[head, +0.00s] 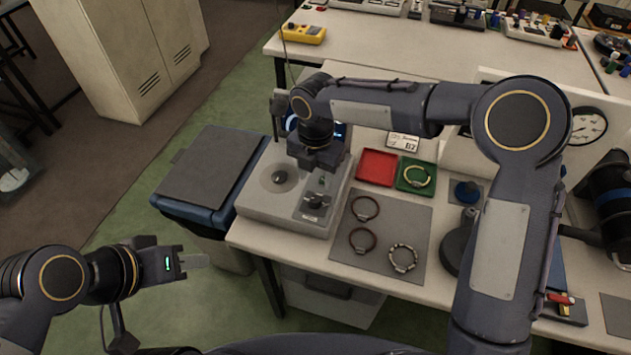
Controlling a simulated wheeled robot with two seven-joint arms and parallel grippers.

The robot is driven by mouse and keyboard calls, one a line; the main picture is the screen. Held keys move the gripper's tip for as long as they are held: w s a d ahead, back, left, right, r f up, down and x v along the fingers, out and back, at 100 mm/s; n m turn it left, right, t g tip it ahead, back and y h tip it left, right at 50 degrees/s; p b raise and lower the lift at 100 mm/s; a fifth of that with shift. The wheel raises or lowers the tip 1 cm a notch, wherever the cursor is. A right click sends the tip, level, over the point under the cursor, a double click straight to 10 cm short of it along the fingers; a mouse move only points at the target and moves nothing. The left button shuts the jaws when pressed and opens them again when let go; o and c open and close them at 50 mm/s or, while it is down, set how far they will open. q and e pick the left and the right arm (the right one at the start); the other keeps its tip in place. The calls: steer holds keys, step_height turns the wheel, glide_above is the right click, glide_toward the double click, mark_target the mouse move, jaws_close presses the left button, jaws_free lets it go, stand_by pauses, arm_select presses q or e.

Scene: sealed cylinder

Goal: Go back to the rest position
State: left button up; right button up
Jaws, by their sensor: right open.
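My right gripper (320,180) points down over the front right part of a pale grey machine (262,207). It is open. A small dark piece (315,202) sits on a plate of the machine just below it; I cannot tell whether they touch. My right arm reaches in from the right, across the table. My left gripper (195,261) is at the lower left, off the table's left edge and over the floor. It points right, and its jaw gap is not clear from this side. No sealed cylinder can be made out for sure.
A grey mat (385,275) holds three ring-shaped bands. Behind it are a red tray (377,167) and a green tray (407,187) with a yellowish band. A blue bin (205,175) with a dark lid stands left of the table. My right arm hides part of the table's right side.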

steer(key=shift+d+r, duration=0.1)
stand_by(0.4)
steer(key=s+d+r+m+t+y, duration=0.1)
steer(key=s+d+r+m, duration=0.4)
steer(key=d+m, duration=0.25)
steer(key=s+d+r+m+t, duration=0.1)
steer(key=s+d+r+m, duration=0.35)
steer(key=d+m, duration=0.3)
steer(key=s+d+f+m+t+y, duration=0.1)
steer(key=s+d+m, duration=0.1)
steer(key=s+m, duration=0.5)
steer(key=s+d+m+t+y, duration=0.1)
steer(key=s+d+m+t, duration=0.1)
steer(key=s+m, duration=0.6)
steer(key=shift+d+f+m+t+y, duration=0.35)
steer(key=shift+d+m, duration=0.35)
steer(key=shift+m, duration=0.3)
